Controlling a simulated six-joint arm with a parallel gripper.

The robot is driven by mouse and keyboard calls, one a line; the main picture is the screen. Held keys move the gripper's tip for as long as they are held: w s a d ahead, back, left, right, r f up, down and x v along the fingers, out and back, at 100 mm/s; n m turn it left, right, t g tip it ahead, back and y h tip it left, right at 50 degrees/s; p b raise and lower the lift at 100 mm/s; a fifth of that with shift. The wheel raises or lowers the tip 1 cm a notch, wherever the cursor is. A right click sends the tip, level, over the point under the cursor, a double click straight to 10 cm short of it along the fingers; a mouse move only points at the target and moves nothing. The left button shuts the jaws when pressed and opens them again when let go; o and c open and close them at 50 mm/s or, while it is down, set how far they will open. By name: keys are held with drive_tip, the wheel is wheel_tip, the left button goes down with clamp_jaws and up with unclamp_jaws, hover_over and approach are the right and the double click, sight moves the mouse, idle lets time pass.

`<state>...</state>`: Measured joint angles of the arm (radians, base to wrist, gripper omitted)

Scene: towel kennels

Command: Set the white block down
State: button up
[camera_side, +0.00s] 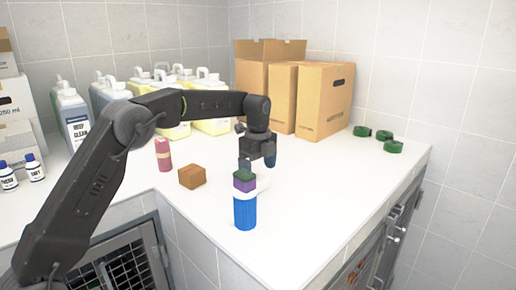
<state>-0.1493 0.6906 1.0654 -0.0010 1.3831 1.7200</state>
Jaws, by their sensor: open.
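A white piece (262,184) shows at the top of a blue cylinder (245,213) and reaches out to the right, beyond the purple block. I cannot tell whether it rests on the cylinder or lies partly behind it. A purple block (244,185) with a green piece (243,175) on top shows above the cylinder. My gripper (257,166) points down just above and behind this stack, its fingers apart. The green piece overlaps the lower end of the left finger in the picture. I cannot tell whether they touch.
A brown block (192,176) and a pink cylinder (163,155) stand to the left. Cardboard boxes (325,100) and several jugs (72,115) line the back. Green rolls (393,146) lie at the far right. The white counter (320,195) is clear on the right.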

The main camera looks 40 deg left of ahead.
wheel_tip(320, 180, up, 8)
drive_tip(key=s+d+r+n+t, duration=0.1)
drive_tip(key=s+d+r+n, duration=0.25)
drive_tip(key=s, duration=0.35)
drive_tip(key=s+d+r+n+t, duration=0.25)
drive_tip(key=s+n, duration=0.25)
drive_tip(key=s, duration=0.3)
drive_tip(key=s+d+f+n+t, duration=0.1)
drive_tip(key=s+f+n, duration=0.3)
drive_tip(key=s, duration=0.5)
drive_tip(key=s+d+f+n+t, duration=0.1)
drive_tip(key=s+f+n, duration=0.4)
drive_tip(key=s, duration=0.5)
drive_tip(key=shift+s+f, duration=0.2)
